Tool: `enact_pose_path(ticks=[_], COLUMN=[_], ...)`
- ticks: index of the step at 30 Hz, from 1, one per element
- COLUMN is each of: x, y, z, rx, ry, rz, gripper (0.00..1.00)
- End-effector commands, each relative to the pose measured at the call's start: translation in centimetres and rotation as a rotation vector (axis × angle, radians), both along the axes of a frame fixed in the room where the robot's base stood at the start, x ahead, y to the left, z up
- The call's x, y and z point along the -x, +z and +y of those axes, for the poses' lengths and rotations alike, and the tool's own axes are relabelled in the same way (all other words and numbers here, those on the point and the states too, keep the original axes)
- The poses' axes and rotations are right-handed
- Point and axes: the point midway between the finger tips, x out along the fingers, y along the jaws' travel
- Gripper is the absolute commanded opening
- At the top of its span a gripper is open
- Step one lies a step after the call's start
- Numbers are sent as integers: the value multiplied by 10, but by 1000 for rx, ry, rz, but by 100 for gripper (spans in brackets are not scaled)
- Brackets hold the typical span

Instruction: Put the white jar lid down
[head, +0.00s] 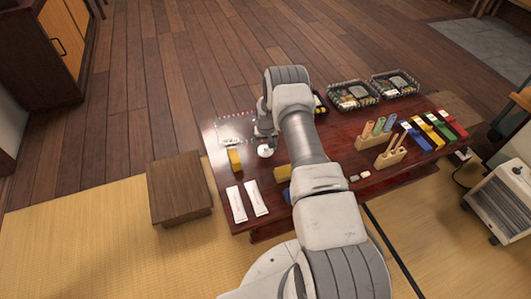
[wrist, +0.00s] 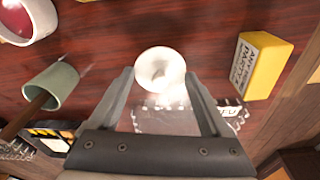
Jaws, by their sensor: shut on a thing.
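The white jar lid (wrist: 160,68), round with a paler centre, sits between the two fingertips of my gripper (wrist: 160,78) in the wrist view. My gripper is shut on it, with one finger at each side. In the head view the lid (head: 265,151) shows as a small white disc below my gripper (head: 264,139), over the left part of the dark red low table (head: 215,150). I cannot tell whether the lid touches the tabletop. No jar can be made out.
A yellow box (wrist: 257,65) stands right of the lid in the wrist view; a green cup (wrist: 50,87) is on the left. A clear toothed-edge sheet or tray (wrist: 160,118) lies behind the fingers. White packets (head: 237,205) and a wooden stool (head: 180,190) are left in the head view.

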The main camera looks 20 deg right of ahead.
Motion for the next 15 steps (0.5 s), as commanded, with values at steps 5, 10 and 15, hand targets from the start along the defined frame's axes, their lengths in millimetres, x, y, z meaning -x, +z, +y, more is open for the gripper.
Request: enact_pose_path(ticks=[5,10,15], x=[1,0,0], y=[-30,-30,-32], z=[0,0,0], rx=[0,0,0], ry=[0,0,1], rz=[0,-1,-1], gripper=[29,29,29])
